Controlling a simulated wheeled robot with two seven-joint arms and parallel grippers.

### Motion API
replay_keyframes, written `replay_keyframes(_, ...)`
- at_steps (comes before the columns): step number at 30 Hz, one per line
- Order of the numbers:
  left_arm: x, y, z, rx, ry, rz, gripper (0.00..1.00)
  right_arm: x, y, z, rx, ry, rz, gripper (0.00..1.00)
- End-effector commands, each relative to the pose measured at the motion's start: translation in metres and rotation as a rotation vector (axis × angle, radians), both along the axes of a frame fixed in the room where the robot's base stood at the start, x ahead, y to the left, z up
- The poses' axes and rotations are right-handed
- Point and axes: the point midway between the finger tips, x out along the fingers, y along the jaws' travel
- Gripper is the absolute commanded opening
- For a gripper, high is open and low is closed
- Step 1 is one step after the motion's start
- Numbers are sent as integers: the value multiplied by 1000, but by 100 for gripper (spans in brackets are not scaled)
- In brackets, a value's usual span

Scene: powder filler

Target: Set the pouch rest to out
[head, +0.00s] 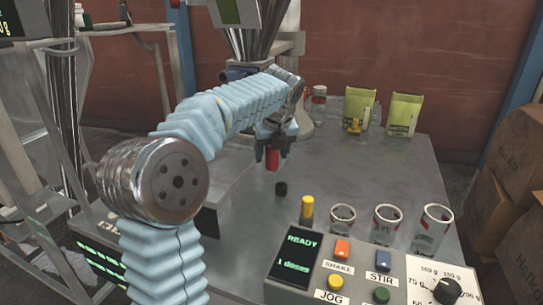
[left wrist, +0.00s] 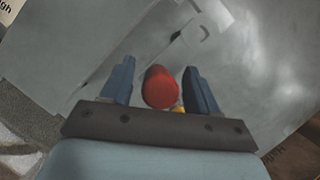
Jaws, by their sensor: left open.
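A red knob (head: 272,160) shows just under my left gripper (head: 271,151) over the grey table. In the left wrist view the round red knob (left wrist: 160,87) is between the two blue fingers of my left gripper (left wrist: 160,84), with a gap on each side. The fingers are open and not closed on it. Which part is the pouch rest is not clear; the red knob may be its handle, and my arm and gripper hide what is around it. My right gripper is not in view.
A short black knob (head: 281,188) and a yellow cylinder (head: 307,209) stand nearby. Several glass jars (head: 384,224) stand behind the control panel (head: 340,268), whose screen reads READY. Two green pouches (head: 403,114) stand at the back. The table's right middle (head: 370,165) is clear.

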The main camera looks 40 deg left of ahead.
Motion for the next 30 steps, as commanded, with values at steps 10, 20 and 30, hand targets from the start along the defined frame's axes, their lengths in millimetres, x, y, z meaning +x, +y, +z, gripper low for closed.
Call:
replay_keyframes(10,2,2,-6,0,0,0,60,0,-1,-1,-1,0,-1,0)
replay_keyframes(20,2,2,-6,0,0,0,14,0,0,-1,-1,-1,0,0)
replay_keyframes(30,0,2,-6,-1,-1,1,0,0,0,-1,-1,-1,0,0)
